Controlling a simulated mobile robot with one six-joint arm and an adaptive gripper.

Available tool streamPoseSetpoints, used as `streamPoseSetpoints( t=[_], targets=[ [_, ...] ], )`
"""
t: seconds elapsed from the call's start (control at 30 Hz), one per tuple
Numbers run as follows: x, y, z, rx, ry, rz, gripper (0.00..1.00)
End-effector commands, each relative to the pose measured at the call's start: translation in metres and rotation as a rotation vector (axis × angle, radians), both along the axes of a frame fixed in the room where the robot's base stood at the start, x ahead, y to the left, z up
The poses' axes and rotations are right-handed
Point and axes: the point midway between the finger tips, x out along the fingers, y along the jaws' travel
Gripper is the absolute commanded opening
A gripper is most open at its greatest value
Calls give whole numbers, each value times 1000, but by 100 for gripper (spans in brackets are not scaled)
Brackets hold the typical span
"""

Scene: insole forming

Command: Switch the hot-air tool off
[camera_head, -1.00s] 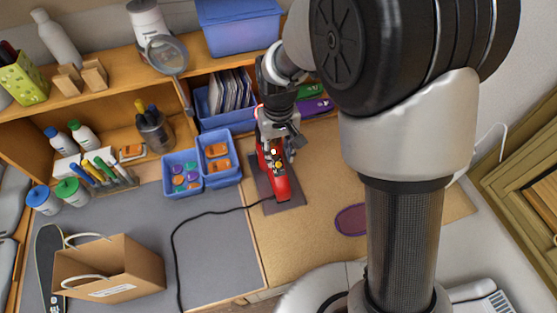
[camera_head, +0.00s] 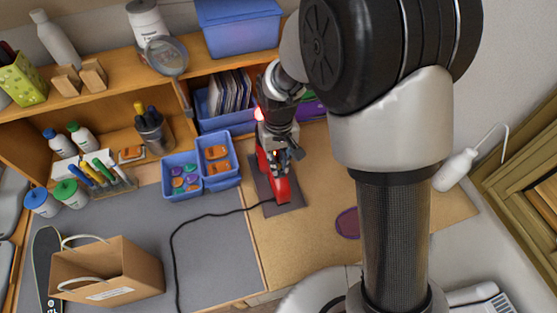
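The red hot-air tool (camera_head: 281,188) lies on a dark mat (camera_head: 293,202) on the wooden bench, its black cord running off to the left. A small red glow shows at its far end, near the blue boxes. My gripper (camera_head: 290,154) is over the middle of the tool, fingers pointing down close to it. The gripper and wrist cover much of the tool's upper part, including its switch area. I cannot tell whether the fingers touch the tool or how far apart they are.
Blue trays of small parts (camera_head: 180,173) stand just left of the tool. A purple insole shape (camera_head: 347,223) lies to the right, partly behind my arm. A cardboard bag (camera_head: 105,272) stands on the grey mat (camera_head: 215,255).

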Motion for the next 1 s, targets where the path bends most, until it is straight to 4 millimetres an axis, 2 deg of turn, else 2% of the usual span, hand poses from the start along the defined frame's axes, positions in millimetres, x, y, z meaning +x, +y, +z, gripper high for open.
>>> streamPoseSetpoints(
  t=[0.17, 0.67, 0.9, 1.0],
  targets=[
    [0, 0, 0, 0, 0, 0, 0],
    [0, 0, 0, 0, 0, 0, 0],
    [17, 5, 10, 0, -1, 0, 0],
    [17, 5, 9, 0, -1, 0, 0]
  ],
)
